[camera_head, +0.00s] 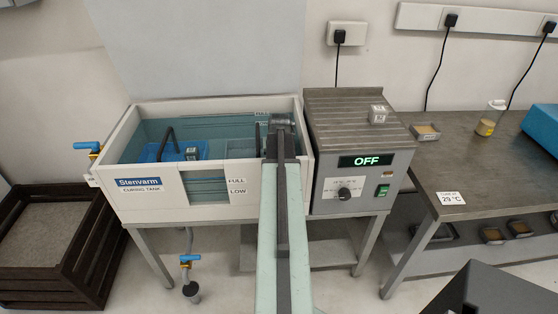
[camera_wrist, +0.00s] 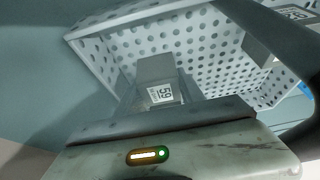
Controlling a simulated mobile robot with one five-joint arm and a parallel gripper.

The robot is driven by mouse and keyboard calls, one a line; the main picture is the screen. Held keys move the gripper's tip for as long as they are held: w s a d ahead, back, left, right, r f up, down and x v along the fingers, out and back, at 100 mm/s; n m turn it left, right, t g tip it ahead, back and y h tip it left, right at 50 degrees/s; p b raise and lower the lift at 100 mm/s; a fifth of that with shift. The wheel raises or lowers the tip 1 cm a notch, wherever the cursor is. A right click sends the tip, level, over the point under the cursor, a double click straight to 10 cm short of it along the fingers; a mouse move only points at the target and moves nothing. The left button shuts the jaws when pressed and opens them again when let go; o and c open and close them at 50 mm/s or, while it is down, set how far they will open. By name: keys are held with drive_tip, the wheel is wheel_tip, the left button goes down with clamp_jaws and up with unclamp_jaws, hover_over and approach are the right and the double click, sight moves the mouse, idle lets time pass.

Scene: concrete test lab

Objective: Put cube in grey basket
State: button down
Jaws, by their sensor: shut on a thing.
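In the wrist view, my gripper (camera_wrist: 158,102) is shut on a grey cube (camera_wrist: 153,68) with a white number label. The cube is over or inside the pale grey perforated basket (camera_wrist: 115,45); whether it touches the floor or wall is unclear. In the head view, my gripper (camera_head: 281,124) is at the right end of the tank, and my arm hides the held cube. Part of the grey basket (camera_head: 240,148) and its dark upright handle show left of my arm. A second labelled cube (camera_wrist: 292,18) is at the upper right of the wrist view, partly behind a dark band.
The water-filled curing tank (camera_head: 205,109) also holds a blue basket (camera_head: 152,153) with a labelled cube (camera_head: 192,153) at its right side. A dark crate (camera_head: 77,245) stands on the floor left.

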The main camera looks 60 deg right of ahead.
drive_tip(key=c, duration=0.7)
unclamp_jaws()
drive_tip(key=shift+f, duration=0.1)
drive_tip(key=p+v, duration=1.1)
drive_tip(key=v, duration=0.1)
drive_tip(key=shift+p, duration=0.3)
